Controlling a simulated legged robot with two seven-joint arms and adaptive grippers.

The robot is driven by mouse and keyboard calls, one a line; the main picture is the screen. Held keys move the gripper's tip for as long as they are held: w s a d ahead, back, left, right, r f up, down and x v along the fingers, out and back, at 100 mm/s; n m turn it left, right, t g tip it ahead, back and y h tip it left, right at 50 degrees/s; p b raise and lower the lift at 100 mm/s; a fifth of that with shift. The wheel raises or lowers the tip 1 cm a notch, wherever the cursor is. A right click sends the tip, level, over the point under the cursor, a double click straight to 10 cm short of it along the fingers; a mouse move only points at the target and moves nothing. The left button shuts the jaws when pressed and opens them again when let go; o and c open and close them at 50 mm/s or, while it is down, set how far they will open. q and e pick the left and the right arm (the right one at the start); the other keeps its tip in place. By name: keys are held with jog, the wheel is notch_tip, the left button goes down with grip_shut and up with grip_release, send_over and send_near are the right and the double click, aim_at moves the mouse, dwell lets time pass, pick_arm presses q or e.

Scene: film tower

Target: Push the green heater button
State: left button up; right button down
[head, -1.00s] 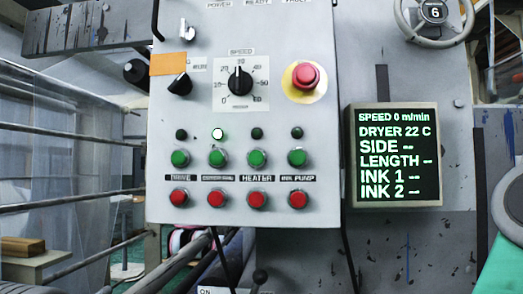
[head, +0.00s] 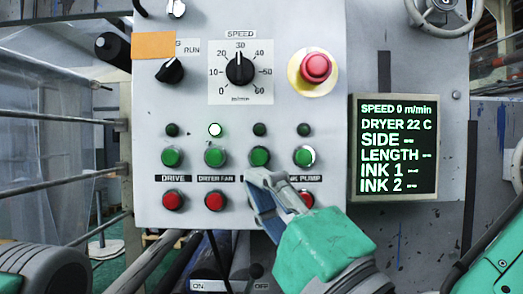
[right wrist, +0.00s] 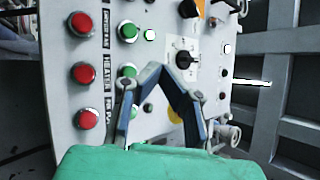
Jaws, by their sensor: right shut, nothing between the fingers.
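The green heater button (head: 260,157) is in the upper row of buttons on the grey control panel (head: 150,110), third from the left in the head view. My right gripper (head: 256,180) is shut and empty, its tip just below that button and over the HEATER label and its red button, hiding both in the head view. In the right wrist view the heater button (right wrist: 128,71) shows just left of the closed fingertips (right wrist: 157,69). I cannot tell whether they touch the panel. The small lamp (head: 260,129) above the heater button is dark. My left gripper is out of view.
Green buttons for dryer fan (head: 215,157) and ink pump (head: 304,156) flank the heater button. The dryer fan lamp (head: 215,130) is lit. A red emergency knob (head: 316,67) and a speed dial (head: 239,69) sit higher. A display (head: 396,148) stands at right.

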aim_at(260, 162)
jog(key=shift+s+a+r, duration=0.15)
jog(key=shift+r, duration=0.35)
jog(key=shift+s+a+r, duration=0.15)
jog(key=shift+r, duration=0.35)
jog(key=shift+d, duration=0.2)
jog(key=w+p, duration=0.1)
jog(key=w, duration=0.6)
jog(key=shift+w, duration=0.75)
jog(key=shift+w+d, duration=0.1)
jog(key=shift+w, duration=0.05)
